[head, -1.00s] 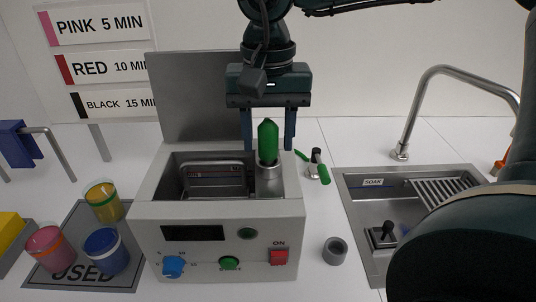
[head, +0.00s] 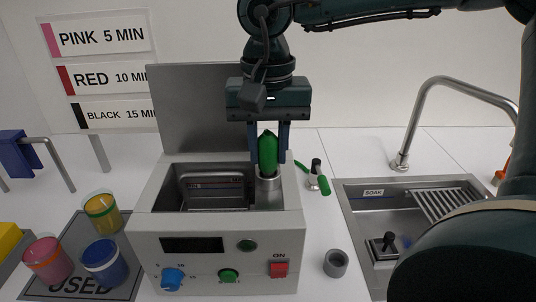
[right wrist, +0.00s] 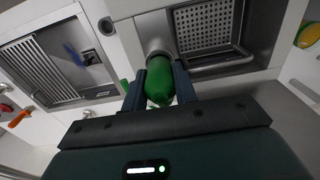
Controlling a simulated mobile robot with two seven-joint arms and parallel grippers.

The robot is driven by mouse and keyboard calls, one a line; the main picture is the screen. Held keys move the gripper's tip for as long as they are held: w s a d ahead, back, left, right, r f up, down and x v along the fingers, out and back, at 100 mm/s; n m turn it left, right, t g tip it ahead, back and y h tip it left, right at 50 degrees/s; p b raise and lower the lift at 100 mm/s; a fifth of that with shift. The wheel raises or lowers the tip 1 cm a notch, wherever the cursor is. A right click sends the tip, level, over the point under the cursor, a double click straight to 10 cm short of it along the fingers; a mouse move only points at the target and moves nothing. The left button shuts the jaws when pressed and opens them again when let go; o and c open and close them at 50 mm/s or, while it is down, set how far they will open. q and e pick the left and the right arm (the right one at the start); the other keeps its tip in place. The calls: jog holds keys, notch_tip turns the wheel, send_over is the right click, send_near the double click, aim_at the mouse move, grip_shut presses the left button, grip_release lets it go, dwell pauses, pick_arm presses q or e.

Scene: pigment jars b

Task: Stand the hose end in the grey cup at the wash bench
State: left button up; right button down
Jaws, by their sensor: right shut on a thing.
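A green, round-topped piece (head: 268,152), which looks like the hose end, stands upright in a short metal sleeve (head: 268,192) at the right of the grey bath machine. No hose shows on it. My right gripper (head: 268,143) points down with its fingers shut on both sides of the green piece. The right wrist view also shows the green piece (right wrist: 159,84) between the fingers (right wrist: 160,88). A small grey cup (head: 336,264) stands on the white bench, right of the machine, with its opening up. My left gripper is not in view.
The bath machine (head: 190,223) has a raised lid (head: 200,105) behind. A green-handled valve (head: 318,180) stands just right of it. A sink (head: 352,205) with a curved tap (head: 412,125) lies further right. Coloured cups stand on a tray (head: 120,285) at left.

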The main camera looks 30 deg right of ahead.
jog(key=c, duration=1.7)
grip_release()
jog(key=shift+c, duration=0.2)
grip_shut()
jog(key=shift+r+p, duration=0.65)
jog(key=shift+r, duration=0.25)
jog(key=shift+r+p, duration=1.95)
jog(key=shift+r, duration=0.5)
